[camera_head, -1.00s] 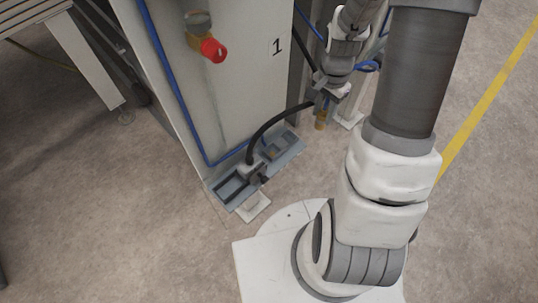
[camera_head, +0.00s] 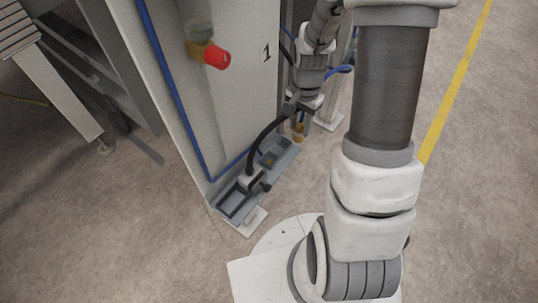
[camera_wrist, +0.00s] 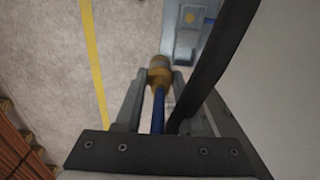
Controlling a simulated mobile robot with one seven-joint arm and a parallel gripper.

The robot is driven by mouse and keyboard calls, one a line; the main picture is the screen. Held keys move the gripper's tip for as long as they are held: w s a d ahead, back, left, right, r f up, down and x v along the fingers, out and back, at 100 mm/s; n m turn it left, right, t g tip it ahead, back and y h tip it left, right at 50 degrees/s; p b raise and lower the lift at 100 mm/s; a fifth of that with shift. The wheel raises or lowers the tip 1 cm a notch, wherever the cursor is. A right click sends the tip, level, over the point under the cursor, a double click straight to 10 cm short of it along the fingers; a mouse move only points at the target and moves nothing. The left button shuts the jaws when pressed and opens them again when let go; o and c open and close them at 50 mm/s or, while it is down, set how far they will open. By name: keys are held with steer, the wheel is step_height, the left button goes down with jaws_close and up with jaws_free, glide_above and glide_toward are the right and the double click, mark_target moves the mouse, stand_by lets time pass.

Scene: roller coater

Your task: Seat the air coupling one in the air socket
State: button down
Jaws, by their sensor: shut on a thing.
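My gripper (camera_wrist: 159,82) is shut on a brass-coloured coupling (camera_wrist: 159,72) with a blue hose running back between the fingers. The coupling points away from the wrist, and its front end is free. In the head view my gripper (camera_head: 301,106) is beside the right edge of the cabinet, with the coupling (camera_head: 298,131) hanging below it, above the far end of a grey-blue tray (camera_head: 232,203). I cannot make out the air socket for certain. A round brass spot (camera_wrist: 190,17) shows on a grey-blue part ahead of the coupling in the wrist view.
A black hose (camera_head: 258,137) arcs from a block in the tray up towards my gripper; it passes close on the right in the wrist view (camera_wrist: 215,65). A red-capped fitting (camera_head: 216,56) sticks out of the cabinet panel (camera_head: 240,100). Floor left of the coupling is clear.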

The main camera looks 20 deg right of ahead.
steer(key=shift+w+a+f+b, duration=0.1)
steer(key=shift+a+f+b, duration=0.95)
steer(key=shift+a+f, duration=1.15)
steer(key=shift+w+a+f+b, duration=0.1)
steer(key=shift+a+f+b, duration=0.95)
steer(key=shift+a+f, duration=1.1)
steer(key=shift+d+f, duration=0.15)
steer(key=shift+d, duration=0.05)
steer(key=shift+f, duration=0.15)
steer(key=c, duration=0.5)
jaws_free()
